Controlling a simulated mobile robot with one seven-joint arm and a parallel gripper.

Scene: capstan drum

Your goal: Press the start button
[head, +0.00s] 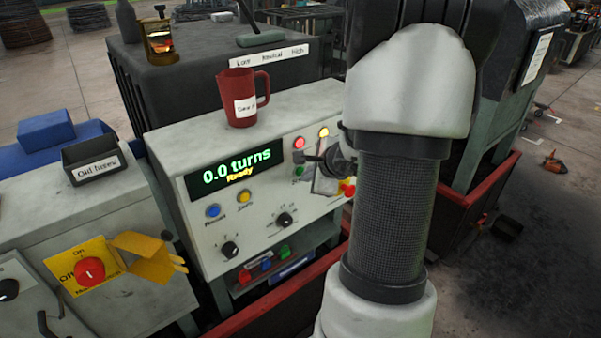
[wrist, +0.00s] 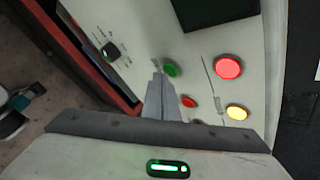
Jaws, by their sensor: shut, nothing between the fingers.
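The green button (head: 299,171) sits on the front of the light control panel (head: 215,235), above a small label mostly hidden in the head view. In the wrist view the green button (wrist: 172,68) shows unblocked, just right of the fingertips. My gripper (wrist: 157,76) is shut and empty, its tips pointing at the panel close beside the button. I cannot tell whether they touch the panel. The display (head: 236,167) reads "0.0 turns" and "Ready". In the head view my arm covers the panel's right end.
A small red button (wrist: 188,101), a red lamp (wrist: 228,67) and a yellow lamp (wrist: 236,112) are near the fingers. A black knob (wrist: 111,51) is to the left. A red mug (head: 240,98) stands on the panel's top. A yellow-plated red switch (head: 90,271) is at lower left.

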